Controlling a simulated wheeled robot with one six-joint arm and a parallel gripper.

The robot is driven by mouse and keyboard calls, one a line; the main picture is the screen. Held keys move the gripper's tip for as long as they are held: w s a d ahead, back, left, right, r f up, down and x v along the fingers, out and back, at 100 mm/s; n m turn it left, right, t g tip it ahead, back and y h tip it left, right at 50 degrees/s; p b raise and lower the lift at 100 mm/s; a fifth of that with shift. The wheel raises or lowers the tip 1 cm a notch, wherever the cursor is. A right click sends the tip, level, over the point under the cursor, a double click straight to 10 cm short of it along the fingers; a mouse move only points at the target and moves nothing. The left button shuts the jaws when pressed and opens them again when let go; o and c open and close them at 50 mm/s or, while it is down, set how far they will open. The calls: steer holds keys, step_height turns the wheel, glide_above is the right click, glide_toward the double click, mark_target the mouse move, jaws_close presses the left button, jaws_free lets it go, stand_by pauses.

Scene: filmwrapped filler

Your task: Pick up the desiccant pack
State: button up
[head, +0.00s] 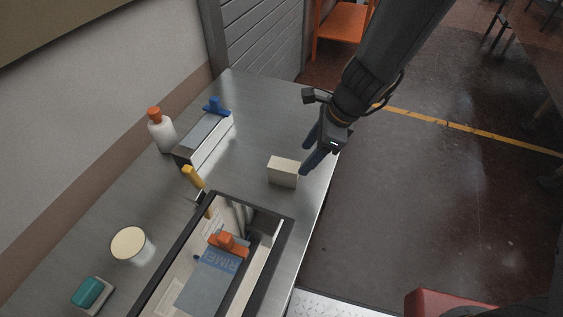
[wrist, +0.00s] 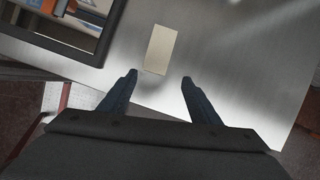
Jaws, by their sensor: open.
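The likely desiccant pack is a small cream block (head: 283,172) on the metal table, near its right edge. It also shows in the wrist view as a pale rectangle (wrist: 160,49), just beyond the fingertips and toward the left finger. My gripper (head: 309,158) is open and empty, above the table just right of the block and apart from it. In the wrist view both fingers of my gripper (wrist: 159,77) are spread, with bare metal between them. No label is readable on the block.
A dark-framed bin (head: 285,240) with an orange-handled item (head: 229,243) stands in front. A grey tray (head: 187,157), white bottle (head: 162,134), yellow-handled tool (head: 192,177), cream round tub (head: 131,246) and teal item (head: 91,291) stand to the left. The table (head: 262,106) is clear behind the block.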

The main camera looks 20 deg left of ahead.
mark_target(287, 165)
steer(key=a, duration=0.1)
steer(key=a+f+m, duration=0.2)
steer(key=shift+s+a, duration=0.25)
steer(key=shift+a, duration=0.1)
steer(key=shift+s+p+x, duration=0.2)
steer(key=shift+x, duration=1.25)
steer(key=shift+s+p+x, duration=0.15)
steer(key=shift+p+x, duration=0.05)
steer(key=shift+x, duration=1.25)
steer(key=shift+a+r, duration=0.1)
steer(key=shift+a, duration=0.05)
steer(key=c, duration=1.3)
